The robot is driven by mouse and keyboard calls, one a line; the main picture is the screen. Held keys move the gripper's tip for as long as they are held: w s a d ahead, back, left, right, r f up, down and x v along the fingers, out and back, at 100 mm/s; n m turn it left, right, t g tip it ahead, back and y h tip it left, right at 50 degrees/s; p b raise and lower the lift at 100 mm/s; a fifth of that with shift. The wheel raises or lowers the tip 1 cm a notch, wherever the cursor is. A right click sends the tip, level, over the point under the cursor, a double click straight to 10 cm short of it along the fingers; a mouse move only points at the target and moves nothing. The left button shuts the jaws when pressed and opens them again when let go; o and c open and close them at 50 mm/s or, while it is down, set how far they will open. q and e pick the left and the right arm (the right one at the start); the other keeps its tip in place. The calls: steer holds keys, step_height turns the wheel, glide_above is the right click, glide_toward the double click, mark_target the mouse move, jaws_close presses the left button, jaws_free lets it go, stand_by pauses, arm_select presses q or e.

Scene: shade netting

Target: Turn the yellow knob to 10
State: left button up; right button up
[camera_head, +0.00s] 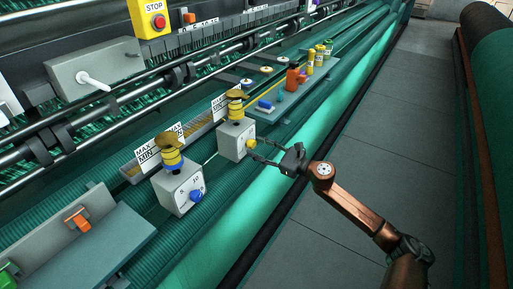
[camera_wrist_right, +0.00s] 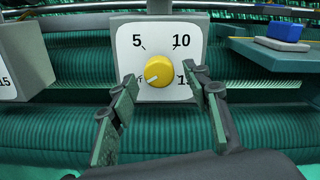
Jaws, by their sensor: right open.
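The yellow knob (camera_wrist_right: 159,70) sits on the white dial face of a grey box (camera_head: 228,148). The dial reads 5 at upper left, 10 at upper right and 15 at lower right, partly hidden by a finger; lettering at lower left is also partly covered. The knob's pale mark points to the lower left. In the head view the knob (camera_head: 250,144) faces my right gripper (camera_head: 256,150). The wrist view shows my right gripper (camera_wrist_right: 160,80) open, one finger on each side of the knob, holding nothing. I cannot tell whether the fingers touch it. My left gripper is out of view.
A similar box with a blue knob (camera_head: 195,196) stands at the near left. A shelf with an orange part and a blue block (camera_head: 264,105) lies beyond the yellow-knob box. A red stop button (camera_head: 159,21) is at the top left. The floor at right is clear.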

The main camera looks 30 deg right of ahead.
steer(key=shift+w+a, duration=0.2)
steer(key=shift+w, duration=0.3)
steer(key=c, duration=1.2)
steer(key=shift+o, duration=0.2)
steer(key=shift+m, duration=0.3)
